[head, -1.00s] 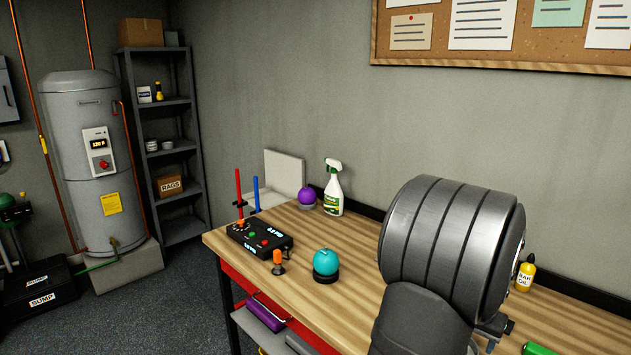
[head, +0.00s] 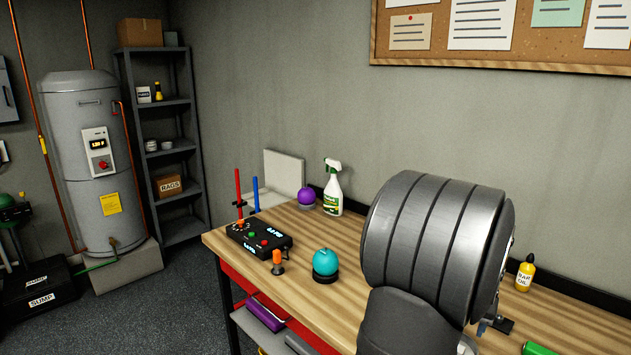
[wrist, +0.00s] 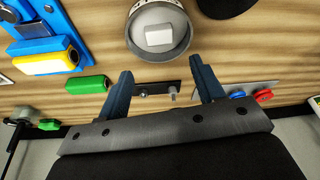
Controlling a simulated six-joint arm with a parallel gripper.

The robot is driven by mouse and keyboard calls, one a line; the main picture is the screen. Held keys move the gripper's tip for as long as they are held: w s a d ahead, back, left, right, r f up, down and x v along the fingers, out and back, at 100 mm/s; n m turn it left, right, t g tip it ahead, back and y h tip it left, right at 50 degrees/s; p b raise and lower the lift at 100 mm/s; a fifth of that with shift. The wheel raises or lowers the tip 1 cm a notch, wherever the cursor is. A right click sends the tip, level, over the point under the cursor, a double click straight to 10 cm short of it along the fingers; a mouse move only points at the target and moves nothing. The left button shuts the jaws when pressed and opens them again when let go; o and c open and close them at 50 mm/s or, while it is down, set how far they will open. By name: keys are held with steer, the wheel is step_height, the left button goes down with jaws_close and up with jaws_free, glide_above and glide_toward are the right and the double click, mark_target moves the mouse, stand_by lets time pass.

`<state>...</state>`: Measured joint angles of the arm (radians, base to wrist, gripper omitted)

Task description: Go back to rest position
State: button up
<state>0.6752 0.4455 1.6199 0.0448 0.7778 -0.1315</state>
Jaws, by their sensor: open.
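My gripper (wrist: 163,88) shows in the wrist view with its two blue-grey fingers spread apart and nothing between them. It hangs above the wooden workbench (wrist: 215,30). A dark plate with a small metal peg (wrist: 172,93) lies on the bench in line with the gap between the fingers; the height between them is hard to judge.
A round metal container (wrist: 158,32) holding a white block, a green block (wrist: 88,85) and a blue tray (wrist: 45,50) lie near the gripper. A teal ball (head: 326,262), a control box (head: 258,240), a spray bottle (head: 333,190) and an oil bottle (head: 524,275) stand on the bench.

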steer(key=w+a+f+n, duration=0.3)
steer(key=w+a, duration=1.1)
steer(key=a, duration=0.2)
steer(key=w+a+f+n, duration=0.1)
steer(key=w+a, duration=0.1)
steer(key=a, duration=0.4)
steer(key=w+a+n+y, duration=0.1)
steer(key=w+a, duration=0.1)
steer(key=a, duration=0.5)
steer(key=w+a+f+n, duration=0.1)
steer(key=w+a, duration=0.2)
steer(key=a, duration=0.4)
steer(key=shift+a+f+n+t+y, duration=0.1)
steer(key=shift+f+n+t+y, duration=0.2)
steer(key=shift+f+y, duration=0.1)
